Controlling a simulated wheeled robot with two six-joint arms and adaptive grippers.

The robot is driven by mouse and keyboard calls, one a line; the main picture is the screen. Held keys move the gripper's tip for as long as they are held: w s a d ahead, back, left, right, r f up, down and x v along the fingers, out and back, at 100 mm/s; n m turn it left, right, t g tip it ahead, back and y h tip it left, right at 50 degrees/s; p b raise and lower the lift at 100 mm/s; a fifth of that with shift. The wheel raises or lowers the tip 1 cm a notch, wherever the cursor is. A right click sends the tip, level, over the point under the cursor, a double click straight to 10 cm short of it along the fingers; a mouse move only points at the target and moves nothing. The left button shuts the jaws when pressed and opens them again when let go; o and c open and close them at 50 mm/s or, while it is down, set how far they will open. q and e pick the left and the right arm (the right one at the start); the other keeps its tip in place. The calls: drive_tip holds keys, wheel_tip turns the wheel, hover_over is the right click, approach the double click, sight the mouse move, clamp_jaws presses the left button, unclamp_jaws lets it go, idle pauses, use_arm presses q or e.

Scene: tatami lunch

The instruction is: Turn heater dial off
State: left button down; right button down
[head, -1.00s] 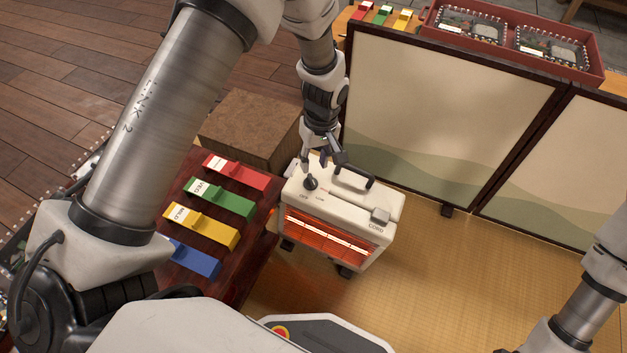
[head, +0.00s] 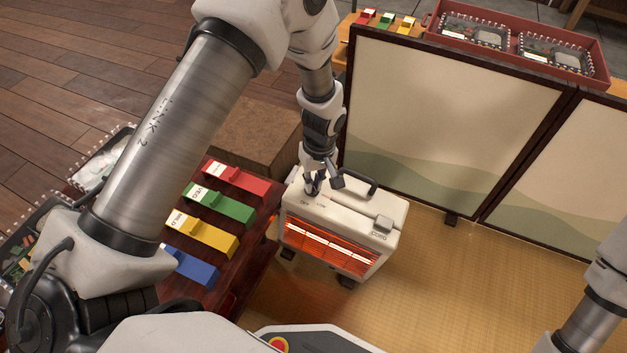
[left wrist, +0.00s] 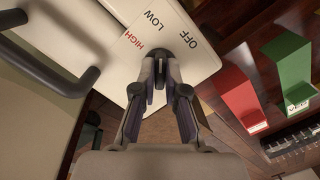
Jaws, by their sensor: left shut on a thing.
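The heater (head: 345,215) is a cream box with a black carry handle on top and glowing orange bars on its front. My left gripper (head: 313,186) points down on its top at the dial and is shut on it. In the left wrist view, the gripper fingers (left wrist: 160,78) close around the dark dial (left wrist: 160,72), which is mostly hidden between them. The marks HIGH in red, LOW and OFF (left wrist: 188,40) are readable around it. I cannot tell which mark the dial points to. Only a part of my right arm shows at the right edge; its gripper is out of view.
A dark wooden table with red (head: 235,176), green, yellow and blue (head: 190,262) labelled blocks stands left of the heater. A folding screen (head: 450,120) stands behind it. A brown box (head: 250,135) is at the back left. Tatami floor (head: 460,290) is clear at the right.

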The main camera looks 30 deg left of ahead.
use_arm(q)
drive_tip(key=shift+r+m+p, duration=0.2)
drive_tip(key=shift+m+p, duration=0.4)
drive_tip(key=shift+p, duration=0.5)
drive_tip(key=m+p, duration=0.2)
drive_tip(key=shift+p, duration=0.35)
drive_tip(key=m+p, duration=0.2)
drive_tip(key=m, duration=0.1)
drive_tip(key=shift+p, duration=0.3)
drive_tip(key=shift+f+m+y+p, duration=0.2)
drive_tip(key=shift+m+y+p, duration=0.35)
drive_tip(key=shift+m, duration=0.75)
drive_tip(key=c, duration=1.2)
unclamp_jaws()
